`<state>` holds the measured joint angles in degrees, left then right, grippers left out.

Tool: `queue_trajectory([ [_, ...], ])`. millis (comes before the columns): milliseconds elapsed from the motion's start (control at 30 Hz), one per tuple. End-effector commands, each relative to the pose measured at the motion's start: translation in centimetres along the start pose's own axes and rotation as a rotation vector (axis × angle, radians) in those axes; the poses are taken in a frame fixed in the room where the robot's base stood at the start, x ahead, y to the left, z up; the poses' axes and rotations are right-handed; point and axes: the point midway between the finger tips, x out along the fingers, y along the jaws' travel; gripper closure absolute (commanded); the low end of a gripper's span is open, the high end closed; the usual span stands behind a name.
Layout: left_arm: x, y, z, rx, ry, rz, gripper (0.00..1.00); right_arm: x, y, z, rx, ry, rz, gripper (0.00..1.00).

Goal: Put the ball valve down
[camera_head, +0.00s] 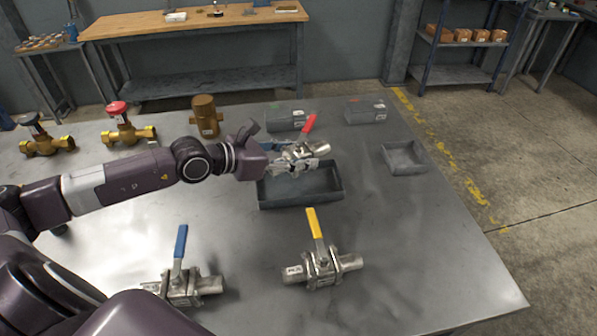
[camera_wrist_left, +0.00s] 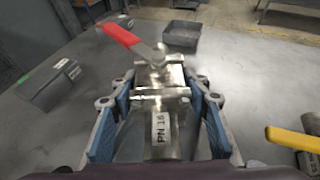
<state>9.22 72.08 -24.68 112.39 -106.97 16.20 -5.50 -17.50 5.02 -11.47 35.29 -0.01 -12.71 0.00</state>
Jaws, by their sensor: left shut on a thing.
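My left gripper (camera_head: 292,165) is shut on a silver ball valve (camera_head: 305,150) with a red lever. It holds the valve over the dark grey open tray (camera_head: 335,192) on the metal table. In the left wrist view the valve (camera_wrist_left: 160,95) sits between the blue-padded fingers (camera_wrist_left: 158,120), with a PN 16 label facing the camera. Whether the valve touches the tray cannot be told. A yellow-lever ball valve (camera_head: 322,265) and a blue-lever ball valve (camera_head: 185,285) stand nearer the front. My right gripper is not in view.
Brass valves (camera_head: 128,130) and a brown cylindrical fitting (camera_head: 206,115) stand at the back left. Grey boxes (camera_head: 365,112) lie at the back, and a small grey tray (camera_head: 404,158) at the right. The table's right front is clear.

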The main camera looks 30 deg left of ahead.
Motion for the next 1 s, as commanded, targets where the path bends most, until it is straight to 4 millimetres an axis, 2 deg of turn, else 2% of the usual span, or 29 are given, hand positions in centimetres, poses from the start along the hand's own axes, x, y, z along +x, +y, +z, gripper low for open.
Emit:
queue_trajectory([
  [167, 0.8, 0.1, -1.4, 0.003, -0.010, 0.002, 1.00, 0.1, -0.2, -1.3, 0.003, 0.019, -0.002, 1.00],
  [533, 2.4, 0.1, -5.4, 0.003, -0.008, 0.002, 1.00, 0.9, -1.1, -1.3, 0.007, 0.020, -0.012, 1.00],
  [967, 2.6, 0.1, -6.0, 0.003, -0.008, 0.002, 1.00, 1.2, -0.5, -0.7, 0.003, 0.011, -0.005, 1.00],
  [1000, 2.6, 0.0, -6.3, 0.002, -0.001, 0.001, 0.55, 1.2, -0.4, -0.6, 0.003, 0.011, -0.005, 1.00],
])
